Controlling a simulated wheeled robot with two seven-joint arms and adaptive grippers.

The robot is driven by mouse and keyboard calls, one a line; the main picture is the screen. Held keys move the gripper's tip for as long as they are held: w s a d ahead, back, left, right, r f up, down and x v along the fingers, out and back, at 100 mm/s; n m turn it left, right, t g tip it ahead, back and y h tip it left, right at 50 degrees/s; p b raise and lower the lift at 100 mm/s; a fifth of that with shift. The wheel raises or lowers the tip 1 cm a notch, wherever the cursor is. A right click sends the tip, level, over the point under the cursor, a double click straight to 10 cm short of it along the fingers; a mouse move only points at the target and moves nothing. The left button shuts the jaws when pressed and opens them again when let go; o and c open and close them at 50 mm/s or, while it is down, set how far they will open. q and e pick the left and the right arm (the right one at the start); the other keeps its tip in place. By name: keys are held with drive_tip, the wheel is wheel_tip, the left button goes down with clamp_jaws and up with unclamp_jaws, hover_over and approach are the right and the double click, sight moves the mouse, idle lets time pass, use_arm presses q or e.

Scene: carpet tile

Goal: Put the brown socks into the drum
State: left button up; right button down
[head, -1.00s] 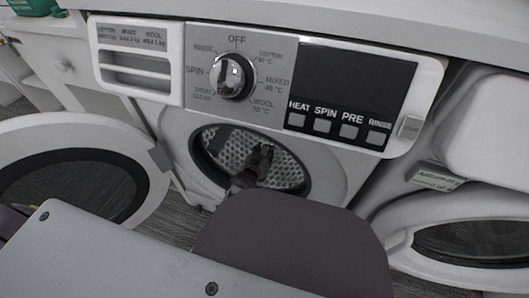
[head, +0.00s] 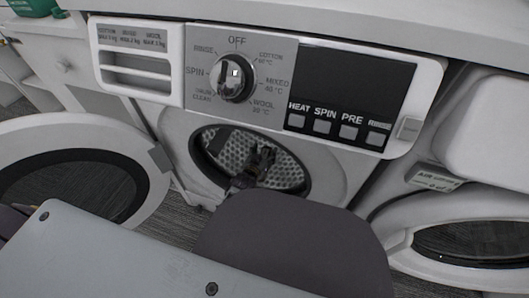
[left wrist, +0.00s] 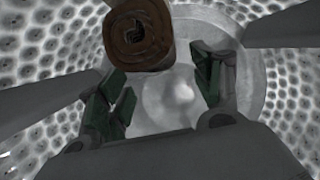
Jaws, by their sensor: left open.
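The brown socks (left wrist: 140,36), a rolled bundle, show at the top of the left wrist view, inside the perforated metal drum (left wrist: 60,50). My left gripper (left wrist: 165,92) is open in the drum, with green-padded fingers spread apart. The socks are beyond the fingertips, with no finger closed on them. I cannot tell exactly how they rest against the drum. In the head view, my left gripper (head: 260,162) is a dark shape in the opening of the drum (head: 225,150), and I cannot make out the socks there. My right gripper is not in view.
The washer's round door (head: 150,200) stands open at the left. The control panel (head: 270,85) with its dial is above the drum. A second machine with a round door (head: 400,240) stands at the right. My arm covers the lower middle.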

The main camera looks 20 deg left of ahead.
use_arm(q)
drive_tip(key=shift+p+v, duration=0.65)
drive_tip(key=shift+v, duration=0.8)
drive_tip(key=p+v, duration=0.3)
drive_tip(key=v, duration=0.5)
drive_tip(key=shift+s, duration=0.35)
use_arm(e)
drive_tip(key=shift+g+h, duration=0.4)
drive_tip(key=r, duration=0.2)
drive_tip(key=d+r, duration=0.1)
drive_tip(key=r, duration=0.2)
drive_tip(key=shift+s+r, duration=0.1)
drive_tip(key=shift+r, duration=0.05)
use_arm(q)
drive_tip(key=shift+r, duration=0.1)
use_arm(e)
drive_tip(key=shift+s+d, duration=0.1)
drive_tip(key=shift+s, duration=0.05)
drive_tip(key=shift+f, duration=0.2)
